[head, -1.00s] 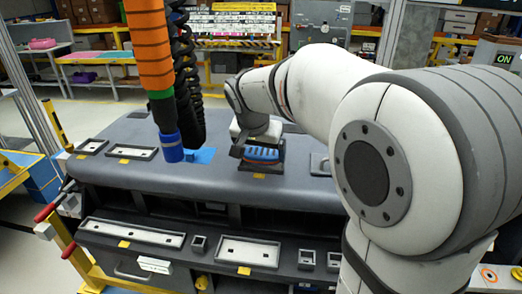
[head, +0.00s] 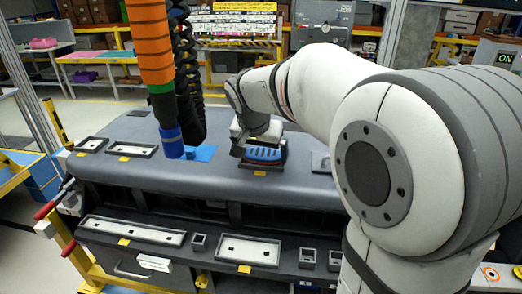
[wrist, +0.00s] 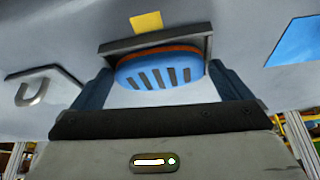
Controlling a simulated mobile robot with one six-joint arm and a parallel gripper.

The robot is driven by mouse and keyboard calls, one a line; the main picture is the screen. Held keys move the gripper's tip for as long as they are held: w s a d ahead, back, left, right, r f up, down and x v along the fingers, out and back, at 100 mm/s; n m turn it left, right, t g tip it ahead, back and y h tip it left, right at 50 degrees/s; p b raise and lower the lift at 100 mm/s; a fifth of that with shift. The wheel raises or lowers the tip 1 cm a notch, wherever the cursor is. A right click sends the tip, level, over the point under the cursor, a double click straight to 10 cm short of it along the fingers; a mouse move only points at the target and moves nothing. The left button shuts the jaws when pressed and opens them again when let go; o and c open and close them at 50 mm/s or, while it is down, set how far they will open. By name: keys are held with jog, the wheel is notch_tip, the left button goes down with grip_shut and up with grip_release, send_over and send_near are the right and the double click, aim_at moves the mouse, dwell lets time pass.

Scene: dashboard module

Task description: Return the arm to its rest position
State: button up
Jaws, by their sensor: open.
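My gripper (wrist: 166,86) is open, with one dark finger on each side of a blue slotted part (wrist: 158,72). The part has an orange-red edge behind it and sits at a dark frame (wrist: 112,46) on the grey dashboard. The fingers appear apart from the part; whether they touch the frame I cannot tell. In the head view my gripper (head: 258,143) is low over the dashboard top (head: 200,176), right at the blue part (head: 264,154). My white arm reaches to it from the right and hides part of the dashboard.
Pale-bottomed trays (head: 133,232) line the dashboard's front. A handle plate (wrist: 38,88) lies beside the gripper.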

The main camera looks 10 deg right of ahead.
jog(key=v, duration=0.7)
jog(key=s+f+n+y, duration=0.1)
jog(key=s+f+n, duration=0.2)
jog(key=s+f, duration=0.3)
jog(key=s+d+f+n+g+y, duration=0.1)
jog(key=s+f+n, duration=0.2)
jog(key=s+f, duration=0.4)
jog(key=s+b, duration=0.1)
jog(key=s, duration=0.6)
jog(key=shift+s+d+f, duration=0.15)
jog(key=shift+s+f, duration=0.05)
jog(key=shift+f, duration=0.1)
jog(key=shift+c, duration=0.2)
